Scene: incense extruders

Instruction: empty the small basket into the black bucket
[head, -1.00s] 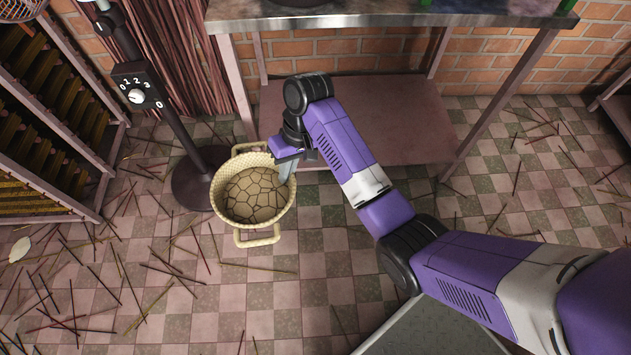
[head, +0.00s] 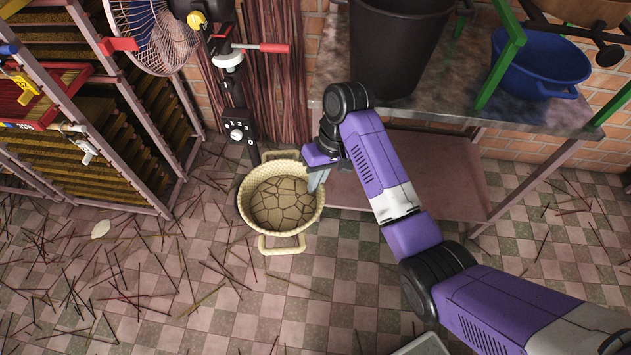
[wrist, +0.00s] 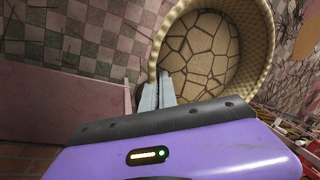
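The small basket (head: 315,212) is pale and woven, with two handles, and looks upright. Inside is a brown mass with a cracked surface (head: 282,203). My gripper (head: 318,181) is at its right rim. In the wrist view the two fingers (wrist: 159,92) are close together with the basket wall (wrist: 153,62) between them, so it looks shut on the rim. I cannot tell for sure whether the basket is clear of the floor. The black bucket (head: 393,45) stands on the metal table, up and right of the basket; its inside is mostly out of view.
The metal table (head: 505,112) also holds a blue basin (head: 540,65) and a green frame (head: 503,58). A stand with a dial (head: 238,132) is right behind the basket. A rack (head: 95,150) and fan (head: 150,35) are at left. Sticks litter the tiled floor.

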